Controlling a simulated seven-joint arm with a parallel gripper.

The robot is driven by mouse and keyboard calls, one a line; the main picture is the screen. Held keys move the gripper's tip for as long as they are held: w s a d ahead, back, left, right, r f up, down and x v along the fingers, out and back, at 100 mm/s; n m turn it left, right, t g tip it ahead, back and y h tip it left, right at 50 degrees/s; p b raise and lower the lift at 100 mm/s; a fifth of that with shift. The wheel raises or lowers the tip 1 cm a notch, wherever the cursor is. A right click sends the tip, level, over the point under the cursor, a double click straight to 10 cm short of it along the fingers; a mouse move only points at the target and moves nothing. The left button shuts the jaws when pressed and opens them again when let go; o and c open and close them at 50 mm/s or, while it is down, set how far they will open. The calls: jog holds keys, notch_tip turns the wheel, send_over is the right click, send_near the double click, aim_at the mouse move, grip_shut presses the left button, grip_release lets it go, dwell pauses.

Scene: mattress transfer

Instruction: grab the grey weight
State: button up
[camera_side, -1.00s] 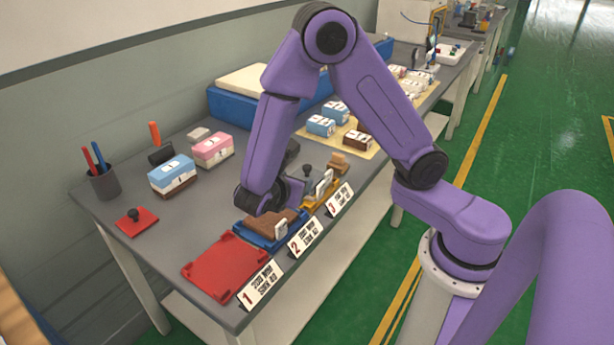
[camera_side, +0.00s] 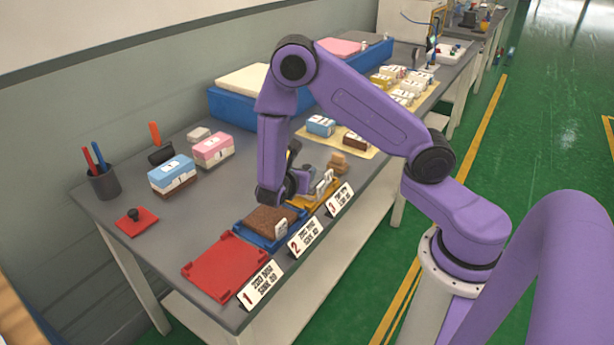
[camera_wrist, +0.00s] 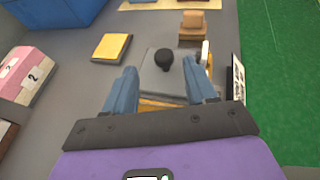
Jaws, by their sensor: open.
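The grey weight (camera_wrist: 160,78) is a flat grey plate with a round black knob. In the wrist view it sits over the yellow tray (camera_wrist: 160,104), between my gripper's two blue fingers. My gripper (camera_wrist: 160,65) is open, with one finger on each side of the weight; I cannot tell whether they touch it. In the side view my gripper (camera_side: 290,196) is low over the table by the yellow tray (camera_side: 325,203) and mostly hides the weight.
A blue tray (camera_side: 262,238) with a brown block and an empty red tray (camera_side: 225,268) lie to the left. Numbered signs (camera_side: 305,238) line the front edge. Brown blocks (camera_wrist: 193,25) stand beyond the weight. A yellow-topped piece (camera_wrist: 112,47) lies to its left.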

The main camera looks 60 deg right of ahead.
aim_at(307, 167)
jog(key=shift+s+x, duration=0.1)
jog(key=shift+x, duration=1.35)
jog(key=shift+s+x, duration=0.15)
jog(key=shift+x, duration=1.35)
jog(key=shift+d, duration=0.1)
jog(key=shift+r, duration=0.1)
grip_shut()
